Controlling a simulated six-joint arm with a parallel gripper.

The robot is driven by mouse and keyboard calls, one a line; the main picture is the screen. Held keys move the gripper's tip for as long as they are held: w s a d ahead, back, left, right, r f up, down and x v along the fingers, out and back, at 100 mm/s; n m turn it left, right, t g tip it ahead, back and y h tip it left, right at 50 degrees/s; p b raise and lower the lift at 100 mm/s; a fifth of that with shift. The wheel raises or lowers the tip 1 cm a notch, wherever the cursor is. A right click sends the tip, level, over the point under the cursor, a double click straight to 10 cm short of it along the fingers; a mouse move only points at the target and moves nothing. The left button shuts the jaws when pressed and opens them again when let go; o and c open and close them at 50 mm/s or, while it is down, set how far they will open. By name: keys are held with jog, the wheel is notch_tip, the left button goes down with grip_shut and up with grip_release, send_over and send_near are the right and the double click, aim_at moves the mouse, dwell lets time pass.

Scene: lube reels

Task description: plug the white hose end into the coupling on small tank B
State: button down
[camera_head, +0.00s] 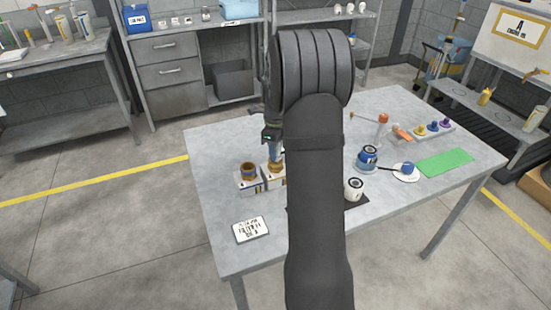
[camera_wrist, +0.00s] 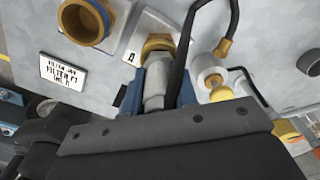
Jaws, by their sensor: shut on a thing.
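My gripper (camera_wrist: 157,90) points down with its blue fingers shut on a pale grey-white cylindrical end (camera_wrist: 153,88), taken to be the white hose end. A brass coupling (camera_wrist: 157,44) sits right at the tip of this piece, beside a label reading A (camera_wrist: 130,56). I cannot tell whether the piece is seated in it or only in front of it. In the head view my gripper (camera_head: 272,138) is above a small tank with a brass top (camera_head: 275,165). A brass-ringed port (camera_head: 248,170) stands to its left and shows in the wrist view (camera_wrist: 88,20). No B label is readable.
A black hose (camera_wrist: 185,45) runs close to the right finger. A white cylinder with a brass tip (camera_wrist: 210,76) stands just right of it. A label card (camera_head: 251,229) lies at the table's front left. My arm hides the table's middle. A green mat (camera_head: 446,162) lies right.

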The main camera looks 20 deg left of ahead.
jog(key=shift+r, duration=0.15)
notch_tip(320, 180, up, 4)
jog(key=shift+r, duration=0.1)
jog(key=d+r, duration=0.6)
jog(key=d, duration=0.5)
jog(key=s+a, duration=0.5)
jog(key=a, duration=0.2)
jog(key=shift+s+a+f, duration=0.3)
jog(key=shift+a+f, duration=1.4)
jog(key=shift+a, duration=0.1)
jog(key=shift+s+a+f, duration=0.25)
jog(key=shift+a+f, duration=1.45)
jog(key=shift+a, duration=0.05)
jog(key=shift+s+a+f, duration=0.3)
jog(key=shift+a+f, duration=1.4)
jog(key=shift+a, duration=0.1)
jog(key=shift+f, duration=0.1)
jog(key=c, duration=1.1)
grip_release()
jog(key=shift+c, duration=0.2)
